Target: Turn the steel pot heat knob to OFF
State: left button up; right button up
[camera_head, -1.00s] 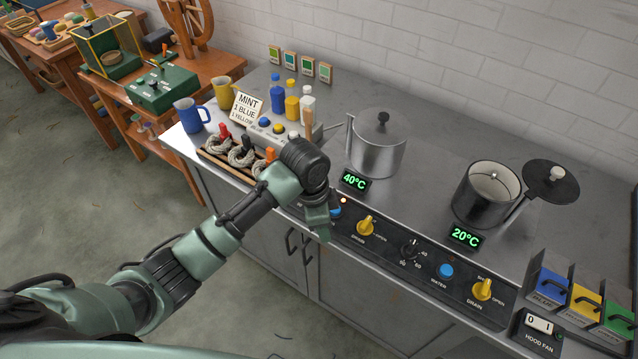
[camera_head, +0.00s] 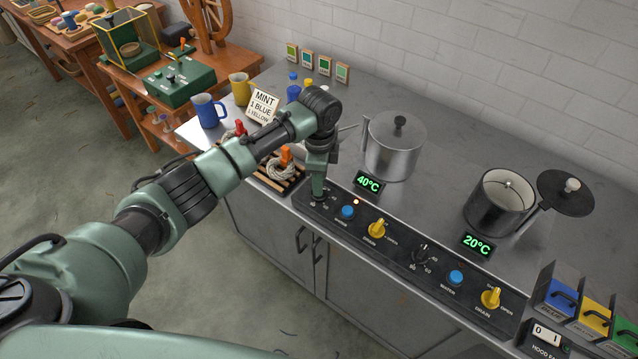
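The steel pot (camera_head: 390,155) stands lidded on the counter, with a display (camera_head: 369,183) reading 40°C in front of it. The control panel (camera_head: 400,262) runs along the counter's front. My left gripper (camera_head: 318,192) points down at the panel's left end, left of a blue button (camera_head: 347,212). The steel pot's heat knob is mostly hidden under the gripper's tip, so I cannot tell its setting or whether the fingers touch it. The finger gap does not show. A small orange light (camera_head: 356,201) glows near the blue button. My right gripper is out of view.
A dark open pot (camera_head: 497,205) reads 20°C on the right. The panel also has yellow drain knobs (camera_head: 377,228) and a black knob (camera_head: 423,254).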

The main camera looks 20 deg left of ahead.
pick_arm(q)
jog(key=shift+f, duration=1.3)
grip_shut()
jog(key=shift+r, duration=0.1)
